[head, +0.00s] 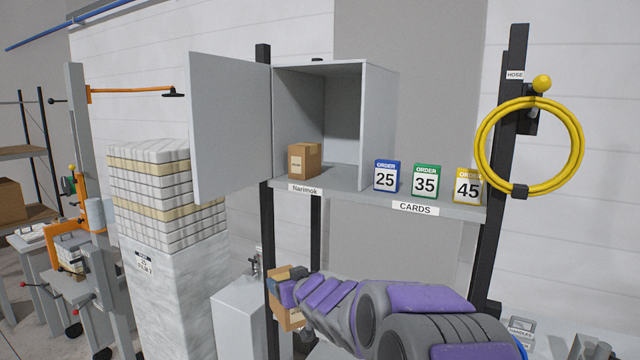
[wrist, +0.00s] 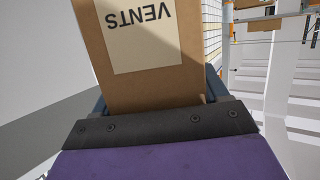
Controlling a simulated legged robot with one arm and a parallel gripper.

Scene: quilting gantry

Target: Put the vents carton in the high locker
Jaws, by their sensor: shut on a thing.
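The vents carton (wrist: 185,78) is a brown box with a pale label reading VENTS, upside down in the wrist view. My gripper (wrist: 155,105) is shut on it. In the head view the carton (head: 291,318) shows partly behind my gripper (head: 283,290), below the shelf and left of centre. The high locker (head: 379,125) is a grey box on the shelf, with its door (head: 230,128) swung open to the left. Another small brown carton (head: 304,160) with a pale label sits inside the locker opening, near its front left.
The shelf (head: 340,199) carries blue, green and yellow order cards (head: 425,181) right of the locker. Black posts (head: 264,230) stand at both shelf ends. A yellow hose (head: 483,150) hangs on the right post. A wrapped stack (head: 170,200) stands left. The locker's right half is clear.

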